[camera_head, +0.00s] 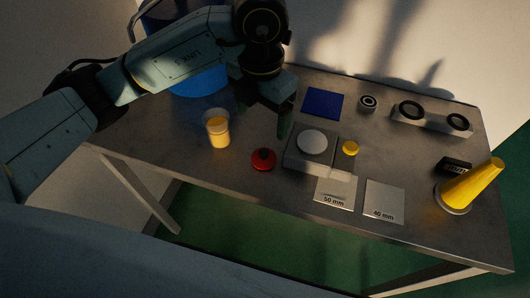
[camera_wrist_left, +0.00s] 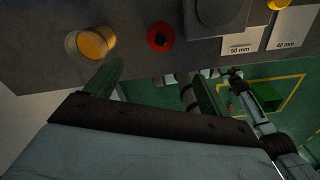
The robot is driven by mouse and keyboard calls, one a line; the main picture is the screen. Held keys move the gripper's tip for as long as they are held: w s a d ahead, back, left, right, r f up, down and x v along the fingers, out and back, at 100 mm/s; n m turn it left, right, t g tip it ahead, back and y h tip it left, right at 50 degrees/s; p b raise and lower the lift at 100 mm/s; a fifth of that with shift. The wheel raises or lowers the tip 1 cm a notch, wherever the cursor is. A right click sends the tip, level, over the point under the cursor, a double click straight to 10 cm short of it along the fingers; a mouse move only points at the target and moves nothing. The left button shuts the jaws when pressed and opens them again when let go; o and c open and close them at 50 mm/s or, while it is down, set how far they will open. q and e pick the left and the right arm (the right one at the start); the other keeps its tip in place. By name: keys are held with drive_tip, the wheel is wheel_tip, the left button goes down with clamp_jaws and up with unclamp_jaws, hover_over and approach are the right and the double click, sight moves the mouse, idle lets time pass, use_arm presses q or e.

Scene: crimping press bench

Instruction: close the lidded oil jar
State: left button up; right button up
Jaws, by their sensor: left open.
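The oil jar (camera_head: 219,134) stands upright on the bench's left part, a small clear jar with yellow oil. It also shows in the left wrist view (camera_wrist_left: 90,42) at the upper left, where the yellow inside is visible from above. A separate lid cannot be made out clearly. A red round piece (camera_head: 263,159) with a dark centre lies to the jar's right; I cannot tell whether it is a lid or a button. My left gripper (camera_head: 264,118) is open and empty, pointing down, to the right of the jar and apart from it. My right gripper does not show.
A grey block with a pale disc (camera_head: 312,141) and a yellow knob (camera_head: 350,148) stands right of the red piece. Labelled plates (camera_head: 384,202), a blue square (camera_head: 322,103), a grey two-ring block (camera_head: 432,119) and a yellow cone (camera_head: 473,185) lie farther right. A blue bin (camera_head: 200,82) stands behind.

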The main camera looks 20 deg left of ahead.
use_arm(q)
drive_tip(key=shift+f, duration=0.1)
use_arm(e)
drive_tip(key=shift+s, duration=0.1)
use_arm(q)
hover_over(264, 152)
drive_tip(key=f, duration=0.7)
drive_tip(key=shift+s+a+f, duration=0.1)
drive_tip(key=shift+s+f, duration=0.2)
drive_tip(key=shift+s, duration=0.05)
drive_tip(key=shift+f, duration=0.2)
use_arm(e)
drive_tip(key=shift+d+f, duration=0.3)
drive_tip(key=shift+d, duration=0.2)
use_arm(q)
drive_tip(key=shift+f, duration=0.1)
drive_tip(key=f, duration=0.5)
drive_tip(key=shift+w+b, duration=0.35)
drive_tip(key=shift+b, duration=0.05)
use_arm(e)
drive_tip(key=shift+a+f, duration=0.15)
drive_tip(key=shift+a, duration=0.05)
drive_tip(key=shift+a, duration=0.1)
